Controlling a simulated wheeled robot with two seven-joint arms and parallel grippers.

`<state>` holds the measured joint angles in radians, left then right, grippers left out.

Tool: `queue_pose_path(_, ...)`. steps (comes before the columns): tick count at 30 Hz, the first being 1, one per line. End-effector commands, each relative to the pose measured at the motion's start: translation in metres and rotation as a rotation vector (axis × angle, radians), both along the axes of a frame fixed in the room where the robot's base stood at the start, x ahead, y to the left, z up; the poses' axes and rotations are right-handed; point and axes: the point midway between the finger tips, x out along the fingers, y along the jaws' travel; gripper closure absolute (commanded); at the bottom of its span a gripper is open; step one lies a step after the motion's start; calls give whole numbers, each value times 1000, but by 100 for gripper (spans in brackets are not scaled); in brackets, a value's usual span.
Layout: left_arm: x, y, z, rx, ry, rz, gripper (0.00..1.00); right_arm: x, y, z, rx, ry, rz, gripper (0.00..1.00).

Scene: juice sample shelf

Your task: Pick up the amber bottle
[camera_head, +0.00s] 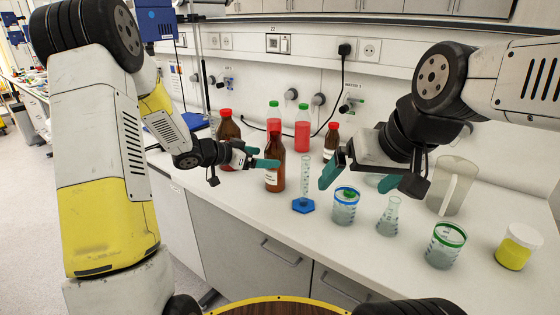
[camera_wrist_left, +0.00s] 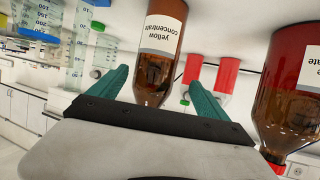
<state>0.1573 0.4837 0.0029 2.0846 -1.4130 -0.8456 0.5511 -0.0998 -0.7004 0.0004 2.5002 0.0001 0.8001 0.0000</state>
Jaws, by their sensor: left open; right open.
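An amber bottle (camera_head: 275,172) with a red cap and white label stands on the white bench. It also shows upside down in the left wrist view (camera_wrist_left: 162,45), labelled "yellow concentrate", between the two finger lines. My left gripper (camera_head: 240,169) is open beside it on its left, with one teal finger overlapping the bottle in the head view. Contact cannot be told. A larger amber bottle (camera_head: 228,128) stands behind my left gripper, partly hidden; it is at the right of the wrist view (camera_wrist_left: 295,75). A small amber bottle (camera_head: 331,139) stands further back. My right gripper (camera_head: 358,180) is open and empty above the bench.
A graduated cylinder (camera_head: 305,178) on a blue base stands just right of the front bottle. Red-liquid bottles (camera_head: 302,136) stand behind. Beakers (camera_head: 344,210), a flask (camera_head: 389,217), a pitcher (camera_head: 453,184) and a yellow jar (camera_head: 514,250) fill the right side.

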Motion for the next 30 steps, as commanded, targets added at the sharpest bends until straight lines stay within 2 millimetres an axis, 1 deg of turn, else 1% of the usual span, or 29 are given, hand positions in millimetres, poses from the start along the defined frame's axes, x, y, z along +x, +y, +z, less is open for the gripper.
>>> queue_pose_path(4,8,-13,-7,0,3,-2,12,0,0,0,0,0,0,0)
queue_pose_path(10,16,-28,-11,2,1,-2,12,0,0,0,0,0,0,0)
queue_pose_path(15,27,-51,-17,1,2,-3,12,0,0,0,0,0,0,0)
queue_pose_path(18,35,-60,-22,2,0,0,12,0,0,0,0,0,0,0)
queue_pose_path(25,38,-62,-23,3,0,1,12,0,0,0,0,0,0,0)
queue_pose_path(26,38,-62,-23,3,0,1,14,0,0,0,0,0,0,0)
queue_pose_path(30,38,-62,-23,2,1,2,42,0,0,0,0,0,0,0)
